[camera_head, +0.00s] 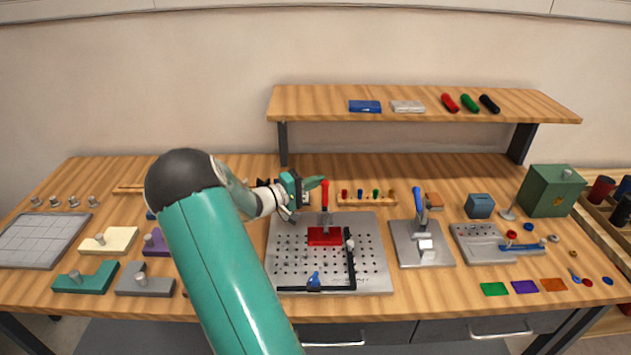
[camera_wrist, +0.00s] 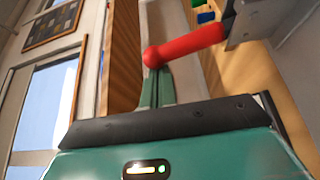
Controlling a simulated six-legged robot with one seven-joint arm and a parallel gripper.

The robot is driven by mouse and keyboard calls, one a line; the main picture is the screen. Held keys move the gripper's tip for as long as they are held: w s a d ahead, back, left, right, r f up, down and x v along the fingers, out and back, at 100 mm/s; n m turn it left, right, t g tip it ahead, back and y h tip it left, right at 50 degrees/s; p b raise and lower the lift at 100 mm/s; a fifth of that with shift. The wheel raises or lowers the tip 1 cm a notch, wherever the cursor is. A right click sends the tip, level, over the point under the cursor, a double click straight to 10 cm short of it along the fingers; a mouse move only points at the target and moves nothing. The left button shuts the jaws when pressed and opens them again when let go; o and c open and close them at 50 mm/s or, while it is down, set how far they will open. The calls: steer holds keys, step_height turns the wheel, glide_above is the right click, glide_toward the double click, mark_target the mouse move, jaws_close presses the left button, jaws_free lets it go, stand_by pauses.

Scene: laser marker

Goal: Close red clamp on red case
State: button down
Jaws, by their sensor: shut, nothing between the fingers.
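The red case (camera_head: 325,236) lies flat on a grey perforated plate (camera_head: 375,270). The red clamp (camera_head: 325,193) stands at the case's back edge with its red handle pointing up. My gripper (camera_head: 320,182) is at the top of the handle, on its left side in the head view, with its green fingers shut and empty. In the wrist view the handle (camera_wrist: 190,45) crosses in front of my green fingers (camera_wrist: 157,88), and its rounded end overlaps them. I cannot tell whether they touch. The clamp's lower parts are small and hard to make out.
A blue-handled clamp fixture (camera_head: 420,215) stands to the right of the plate. A small rack with coloured pieces (camera_head: 366,196) is behind it. A wooden shelf (camera_head: 420,98) spans above the back of the table. A blue piece (camera_head: 314,281) sits at the plate's front.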

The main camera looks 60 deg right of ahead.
steer(key=shift+s+a+r+m, duration=0.2)
steer(key=shift+s+a+m, duration=0.25)
steer(key=shift+a, duration=0.3)
steer(key=v, duration=1.3)
steer(key=shift+w+a+f, duration=0.2)
steer(key=shift+a+f, duration=0.05)
steer(key=shift+a, duration=0.1)
